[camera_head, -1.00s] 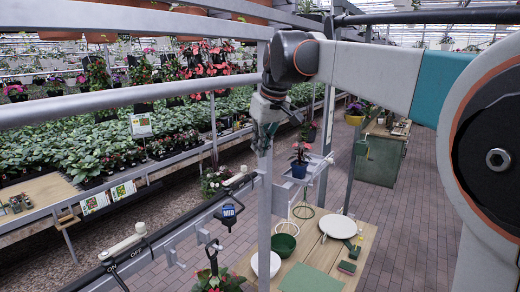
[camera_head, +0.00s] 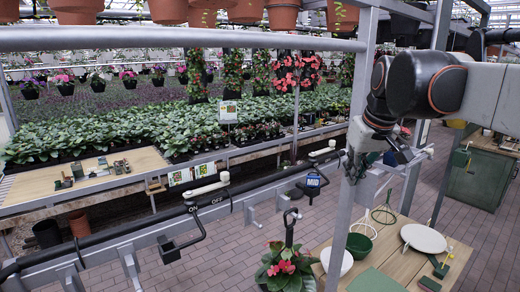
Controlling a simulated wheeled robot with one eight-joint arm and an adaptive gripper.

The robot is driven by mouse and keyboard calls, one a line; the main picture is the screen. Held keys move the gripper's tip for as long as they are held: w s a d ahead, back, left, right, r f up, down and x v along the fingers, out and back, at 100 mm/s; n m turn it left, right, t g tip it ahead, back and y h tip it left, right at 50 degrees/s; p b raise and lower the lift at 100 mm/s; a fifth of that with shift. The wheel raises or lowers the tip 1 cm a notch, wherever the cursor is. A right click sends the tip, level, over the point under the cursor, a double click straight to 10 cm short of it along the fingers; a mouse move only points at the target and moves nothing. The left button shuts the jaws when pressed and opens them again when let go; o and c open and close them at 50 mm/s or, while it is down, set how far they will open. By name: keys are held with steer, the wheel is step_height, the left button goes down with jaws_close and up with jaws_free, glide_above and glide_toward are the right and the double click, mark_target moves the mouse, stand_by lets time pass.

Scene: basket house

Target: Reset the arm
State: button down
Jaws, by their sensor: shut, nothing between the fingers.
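My arm comes in from the right edge, with its dark wrist joint (camera_head: 425,82) at the upper right of the head view. My gripper (camera_head: 358,168) hangs below the wrist, in line with a grey metal post. It is shut and empty, and its fingertips are small and hard to tell from the post and fittings behind. It appears above the level of the wooden table (camera_head: 405,262), with no object in its grasp.
A grey rail (camera_head: 180,38) crosses the top, with terracotta pots (camera_head: 280,14) above. Brick floor (camera_head: 235,240) lies open.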

steer(key=s+a+f+b, duration=0.1)
steer(key=s+f+b, duration=0.6)
steer(key=f, duration=0.9)
steer(key=s+f+m+t+b, duration=0.1)
steer(key=s+f+b, duration=0.6)
steer(key=f+b, duration=0.4)
steer(key=s+a+f+m+t+b, duration=0.1)
steer(key=s+f+b, duration=0.7)
steer(key=f, duration=1.3)
steer(key=shift+a+h+b, duration=0.3)
steer(key=shift+b, duration=0.65)
steer(key=shift+s, duration=0.1)
